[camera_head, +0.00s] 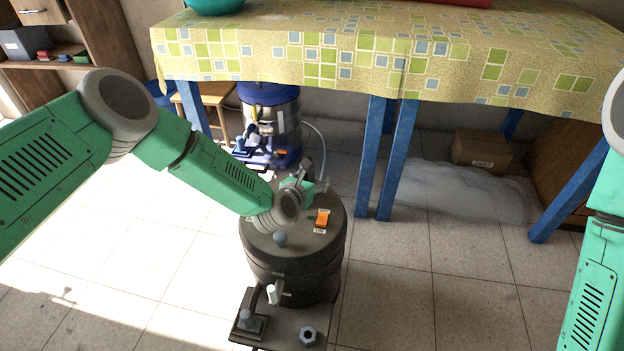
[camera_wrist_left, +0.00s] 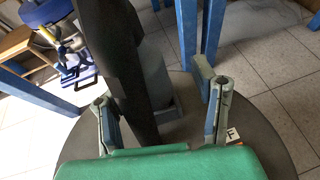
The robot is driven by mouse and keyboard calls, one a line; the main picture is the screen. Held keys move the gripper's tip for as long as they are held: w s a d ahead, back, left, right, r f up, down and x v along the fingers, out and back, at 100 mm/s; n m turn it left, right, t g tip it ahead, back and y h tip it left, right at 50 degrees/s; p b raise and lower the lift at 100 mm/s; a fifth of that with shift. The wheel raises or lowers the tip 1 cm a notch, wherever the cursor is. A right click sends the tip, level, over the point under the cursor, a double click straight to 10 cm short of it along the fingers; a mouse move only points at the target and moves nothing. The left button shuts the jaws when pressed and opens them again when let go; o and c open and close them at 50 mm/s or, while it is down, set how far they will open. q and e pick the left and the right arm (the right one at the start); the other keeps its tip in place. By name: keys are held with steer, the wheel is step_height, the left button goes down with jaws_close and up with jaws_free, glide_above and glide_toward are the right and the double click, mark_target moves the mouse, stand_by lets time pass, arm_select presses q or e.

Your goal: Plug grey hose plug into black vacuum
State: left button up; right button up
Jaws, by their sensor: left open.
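The black vacuum (camera_head: 290,265) stands upright on the floor in the middle of the head view, with an orange switch (camera_head: 322,218) on its round lid. My left gripper (camera_head: 314,184) is over the far part of the lid. In the left wrist view, the open fingers (camera_wrist_left: 158,98) stand on either side of a thick dark tube (camera_wrist_left: 120,60). A grey upright piece (camera_wrist_left: 156,72) shows just behind the tube; I cannot tell whether it is the hose plug. The arm and gripper hide part of the lid. My right gripper is outside the view.
A blue vacuum (camera_head: 272,125) stands behind, near a pale thin hose (camera_head: 321,145). A table with blue legs (camera_head: 402,160) and a patterned cloth (camera_head: 440,50) stands at the back. A cardboard box (camera_head: 481,150) lies under it. The floor at front right is clear.

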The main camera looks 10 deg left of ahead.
arm_select(q)
steer(key=shift+a, duration=0.15)
steer(key=shift+a+f, duration=0.1)
steer(key=shift+a, duration=0.35)
jaws_close()
steer(key=shift+d, duration=0.25)
steer(key=shift+d+r, duration=0.1)
steer(key=shift+r, duration=0.3)
steer(key=r+p, duration=0.1)
steer(key=r, duration=0.2)
steer(key=r+p, duration=0.1)
steer(key=r, duration=0.1)
steer(key=r+p, duration=0.1)
steer(key=r, duration=0.2)
steer(key=shift+a+r+p, duration=0.3)
steer(key=shift+r, duration=0.3)
steer(key=shift+d, duration=0.2)
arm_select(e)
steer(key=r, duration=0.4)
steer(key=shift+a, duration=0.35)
